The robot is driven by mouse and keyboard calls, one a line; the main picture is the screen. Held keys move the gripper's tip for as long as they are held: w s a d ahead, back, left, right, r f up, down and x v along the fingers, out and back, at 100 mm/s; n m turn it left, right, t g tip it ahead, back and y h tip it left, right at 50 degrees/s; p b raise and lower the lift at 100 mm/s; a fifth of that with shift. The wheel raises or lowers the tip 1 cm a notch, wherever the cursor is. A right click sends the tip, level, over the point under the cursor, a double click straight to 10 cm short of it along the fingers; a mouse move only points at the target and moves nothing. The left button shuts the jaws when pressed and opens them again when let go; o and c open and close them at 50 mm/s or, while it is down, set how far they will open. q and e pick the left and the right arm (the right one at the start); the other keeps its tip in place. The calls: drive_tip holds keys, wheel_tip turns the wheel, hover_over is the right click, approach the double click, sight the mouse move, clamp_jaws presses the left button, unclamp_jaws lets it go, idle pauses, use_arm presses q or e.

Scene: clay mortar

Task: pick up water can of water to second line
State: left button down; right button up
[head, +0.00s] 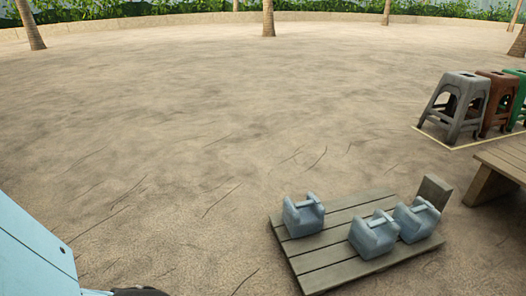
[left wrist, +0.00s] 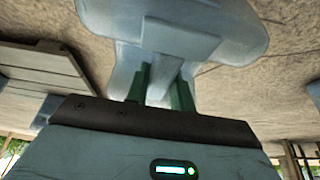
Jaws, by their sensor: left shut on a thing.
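In the left wrist view my left gripper (left wrist: 162,90) is shut on the handle of a translucent grey-blue water can (left wrist: 215,35). The can's body fills the top of that view, and its contents and any level lines cannot be made out. In the head view only part of my left arm shows at the lower left corner, and the held can is out of sight. Three more grey-blue cans, a left one (head: 301,217), a middle one (head: 372,238) and a right one (head: 415,222), stand upright on a wooden pallet (head: 322,263). My right gripper is not in view.
A wooden block (head: 435,191) stands at the pallet's far right corner. A wooden table or bench (head: 505,163) is at the right edge. Grey (head: 458,103), brown (head: 499,95) and green stools stand behind it. The sandy ground at the left and centre is clear.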

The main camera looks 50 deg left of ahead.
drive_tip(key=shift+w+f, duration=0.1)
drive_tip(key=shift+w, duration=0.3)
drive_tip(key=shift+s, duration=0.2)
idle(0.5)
use_arm(q)
drive_tip(key=shift+w, duration=0.1)
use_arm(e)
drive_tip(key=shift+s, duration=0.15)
use_arm(q)
drive_tip(key=shift+r, duration=0.15)
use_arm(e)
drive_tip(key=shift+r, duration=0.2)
